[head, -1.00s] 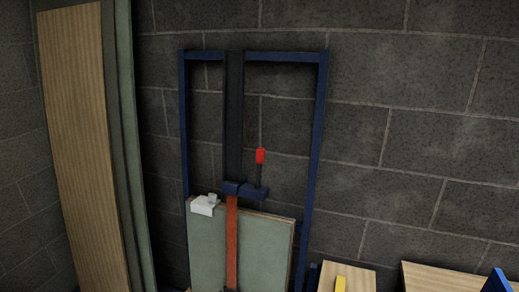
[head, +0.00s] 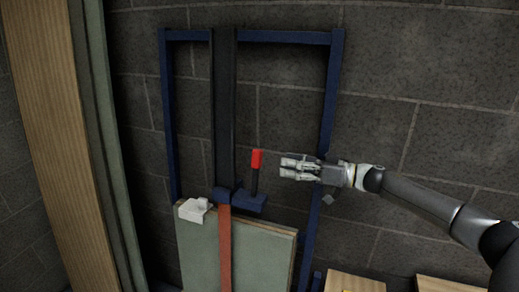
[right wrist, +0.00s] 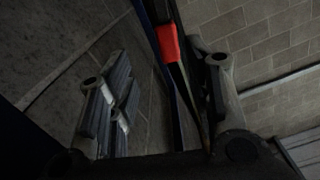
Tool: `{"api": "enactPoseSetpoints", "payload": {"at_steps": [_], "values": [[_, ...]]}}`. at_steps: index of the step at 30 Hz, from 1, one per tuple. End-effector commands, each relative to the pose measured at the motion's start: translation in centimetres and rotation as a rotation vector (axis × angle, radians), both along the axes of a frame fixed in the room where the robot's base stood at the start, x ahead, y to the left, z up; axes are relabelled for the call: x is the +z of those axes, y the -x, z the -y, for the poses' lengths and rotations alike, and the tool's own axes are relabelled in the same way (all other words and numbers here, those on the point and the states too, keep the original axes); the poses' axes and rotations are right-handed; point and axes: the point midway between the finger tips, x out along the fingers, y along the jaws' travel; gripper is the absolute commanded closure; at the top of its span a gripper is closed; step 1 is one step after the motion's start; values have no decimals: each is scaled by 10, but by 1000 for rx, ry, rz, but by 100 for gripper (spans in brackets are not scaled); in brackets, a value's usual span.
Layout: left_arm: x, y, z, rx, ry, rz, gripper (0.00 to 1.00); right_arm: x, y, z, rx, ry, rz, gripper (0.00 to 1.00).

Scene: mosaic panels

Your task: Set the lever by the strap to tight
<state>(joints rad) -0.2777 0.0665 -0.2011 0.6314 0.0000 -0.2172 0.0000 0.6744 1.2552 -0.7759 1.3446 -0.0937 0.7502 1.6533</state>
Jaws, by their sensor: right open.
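The lever (head: 256,169) has a red grip on a dark stem and stands upright on a blue bracket (head: 249,202) beside the strap. The strap (head: 225,245) is orange below the bracket and runs down over a pale green panel (head: 265,250). My right gripper (head: 283,168) is open and empty, just right of the lever and apart from it in the head view. In the right wrist view the red grip (right wrist: 168,43) shows beyond and between the fingers. My left gripper is not in view.
A blue frame (head: 335,90) with a dark upright (head: 223,100) stands against the block wall. A white clip (head: 195,210) sits on the panel's top left corner. Tall boards (head: 60,110) lean at the left. Wooden pieces (head: 355,283) are at the lower right.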

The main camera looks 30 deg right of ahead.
Motion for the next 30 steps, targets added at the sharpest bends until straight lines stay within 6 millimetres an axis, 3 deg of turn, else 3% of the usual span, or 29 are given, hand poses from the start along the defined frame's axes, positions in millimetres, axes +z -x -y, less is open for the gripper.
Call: {"api": "enactPoseSetpoints", "payload": {"at_steps": [4, 9, 13, 17, 24, 30], "values": [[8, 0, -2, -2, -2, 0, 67, 9, -13, -2, -13, -7, 7, 54], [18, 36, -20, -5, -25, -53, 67, 10, -36, -25, -12, -7, 7, 54], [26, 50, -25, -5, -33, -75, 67, 9, -55, -41, -13, -7, 6, 54], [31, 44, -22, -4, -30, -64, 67, 7, -69, -54, -13, -5, 6, 54], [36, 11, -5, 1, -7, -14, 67, 5, -81, -65, -13, -2, 6, 54], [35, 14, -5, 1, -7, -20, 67, 4, -82, -66, -14, -1, 5, 54]]}}
